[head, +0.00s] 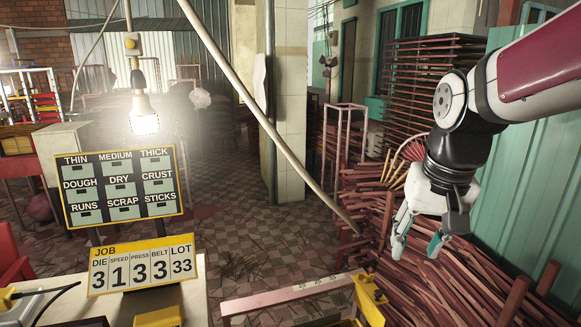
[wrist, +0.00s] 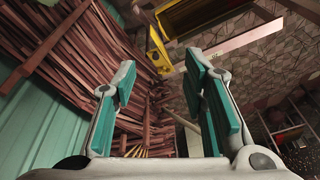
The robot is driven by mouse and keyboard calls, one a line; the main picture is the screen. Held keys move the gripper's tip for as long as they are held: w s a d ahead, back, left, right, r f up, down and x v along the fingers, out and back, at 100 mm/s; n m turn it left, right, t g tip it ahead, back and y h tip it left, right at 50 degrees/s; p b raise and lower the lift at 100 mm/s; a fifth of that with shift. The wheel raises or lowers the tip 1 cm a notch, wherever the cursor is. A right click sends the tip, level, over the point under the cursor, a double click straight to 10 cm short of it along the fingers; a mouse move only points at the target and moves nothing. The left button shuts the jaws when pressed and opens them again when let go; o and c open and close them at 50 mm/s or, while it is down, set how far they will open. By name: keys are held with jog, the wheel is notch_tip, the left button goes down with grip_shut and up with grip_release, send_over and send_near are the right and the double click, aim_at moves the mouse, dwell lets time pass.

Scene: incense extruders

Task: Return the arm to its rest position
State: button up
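My gripper (head: 420,243) hangs at the right side of the head view, pointing down, with its teal-padded fingers apart. It is in front of a heap of reddish-brown sticks (head: 465,283). The arm reaches in from the upper right edge. In the wrist view my gripper (wrist: 165,95) shows both fingers spread with nothing between the pads. The heap of sticks (wrist: 65,55) shows there behind and left of the fingers.
A table (head: 200,290) at lower left bears a yellow job board (head: 143,265) and a label board (head: 122,187). A lit bulb (head: 144,120) hangs above. A measuring rail with a yellow bracket (head: 369,297) is at bottom centre. The tiled floor (head: 240,215) is open in the middle.

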jog(key=s+a+n+t, duration=0.1)
jog(key=s+n+t, duration=0.1)
jog(key=s, duration=1.4)
jog(key=shift+s+a+f, duration=0.15)
jog(key=shift+a+f, duration=0.05)
jog(key=shift+f, duration=0.05)
